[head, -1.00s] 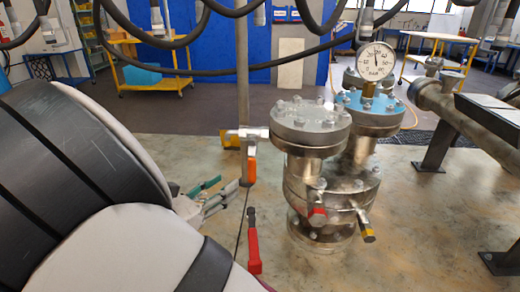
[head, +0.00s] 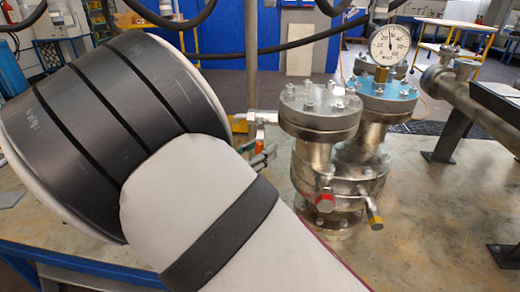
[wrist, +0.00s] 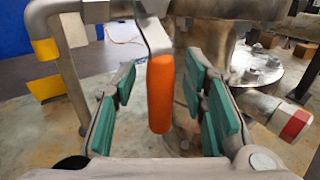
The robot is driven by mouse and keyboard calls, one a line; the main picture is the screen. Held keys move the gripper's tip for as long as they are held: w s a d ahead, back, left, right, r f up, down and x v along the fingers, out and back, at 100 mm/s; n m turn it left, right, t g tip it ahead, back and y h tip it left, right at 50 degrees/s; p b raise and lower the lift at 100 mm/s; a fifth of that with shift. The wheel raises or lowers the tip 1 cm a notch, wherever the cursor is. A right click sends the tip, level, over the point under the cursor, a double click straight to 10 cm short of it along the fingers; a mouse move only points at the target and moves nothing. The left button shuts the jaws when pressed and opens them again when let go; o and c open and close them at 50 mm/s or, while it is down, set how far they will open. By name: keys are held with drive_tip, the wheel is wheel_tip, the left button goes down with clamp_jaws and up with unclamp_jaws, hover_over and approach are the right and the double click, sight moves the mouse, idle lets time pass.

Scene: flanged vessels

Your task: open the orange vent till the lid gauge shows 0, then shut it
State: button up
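The orange vent handle (wrist: 161,92) hangs straight down from its metal lever in the wrist view. My gripper (wrist: 161,80) is open, its green-padded fingers on both sides of the handle, with gaps visible. In the head view my arm hides most of the gripper, and only a little of the orange handle shows. The round white lid gauge (head: 390,44) stands on a brass stem above the blue lid (head: 386,88). Its dark needle points nearly straight up, slightly left, well away from the low end of the scale; the exact reading is too small to tell.
A grey-lidded vessel (head: 320,104) stands just right of the vent. A red-ended stub (head: 325,203) and a yellow-ended stub (head: 376,222) stick out below it. A yellow piece (wrist: 45,88) is at the wrist view's left.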

clamp_jaws()
drive_tip(key=shift+a, duration=0.1)
drive_tip(key=a+r+m+g+y+b, duration=0.3)
drive_tip(key=a+r+m+y+b, duration=0.2)
drive_tip(key=m+y+b, duration=0.3)
drive_tip(key=shift+a+r+m+y+b, duration=0.45)
drive_tip(key=shift+m+y, duration=0.65)
drive_tip(key=shift+m, duration=0.5)
drive_tip(key=shift+w+r, duration=0.1)
drive_tip(key=shift+r, duration=0.05)
unclamp_jaws()
